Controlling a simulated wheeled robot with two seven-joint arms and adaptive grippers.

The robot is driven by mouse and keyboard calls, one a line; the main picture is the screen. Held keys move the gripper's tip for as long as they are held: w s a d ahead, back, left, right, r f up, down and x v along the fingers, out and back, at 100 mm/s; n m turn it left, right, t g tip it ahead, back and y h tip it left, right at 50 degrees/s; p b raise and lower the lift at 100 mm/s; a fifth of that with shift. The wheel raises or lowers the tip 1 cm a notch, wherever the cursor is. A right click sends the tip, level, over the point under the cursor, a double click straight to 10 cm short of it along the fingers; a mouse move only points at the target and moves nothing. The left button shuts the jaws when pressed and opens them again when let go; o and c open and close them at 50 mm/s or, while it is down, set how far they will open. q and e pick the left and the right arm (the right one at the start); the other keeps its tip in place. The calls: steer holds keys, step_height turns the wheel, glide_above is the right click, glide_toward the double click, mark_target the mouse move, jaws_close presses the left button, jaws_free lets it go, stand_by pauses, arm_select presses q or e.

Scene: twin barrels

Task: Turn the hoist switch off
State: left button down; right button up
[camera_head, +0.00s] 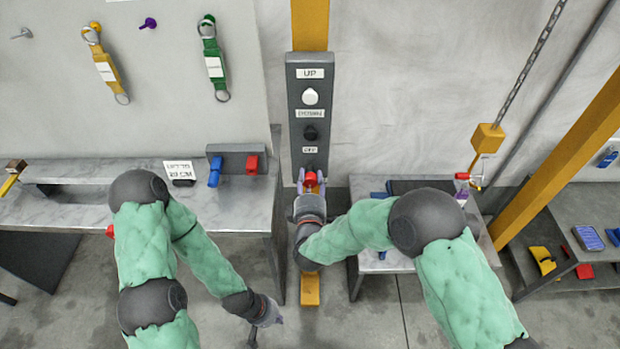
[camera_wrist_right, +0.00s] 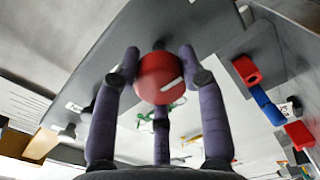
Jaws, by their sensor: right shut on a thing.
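The hoist control panel (camera_head: 294,115) is a tall dark grey plate on the yellow post. It has a white knob (camera_head: 310,96) under an "UP" label, a black knob (camera_head: 310,133) under a label too small to read, and a red knob (camera_head: 311,179) under an "OFF" label. My right gripper (camera_head: 311,183) is shut on the red knob, its fingers on either side. The right wrist view shows the red knob (camera_wrist_right: 160,78), with a white mark on its face, between the purple fingers. My left gripper (camera_head: 272,318) hangs low near the floor, away from the panel; its fingers are unclear.
A grey workbench (camera_head: 240,212) with a small rack of blue and red pieces stands left of the post. Another bench (camera_head: 375,262) stands at right, partly behind my right arm. A yellow hoist hook block (camera_head: 487,138) hangs on a chain at right.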

steer(key=shift+f+n, duration=0.2)
steer(key=shift+n, duration=0.1)
steer(key=o, duration=1.2)
steer(key=shift+c, duration=0.2)
steer(key=shift+r, duration=0.1)
steer(key=shift+s, duration=0.15)
steer(key=s, duration=1.1)
steer(key=shift+s+r, duration=0.2)
steer(key=shift+s, duration=0.2)
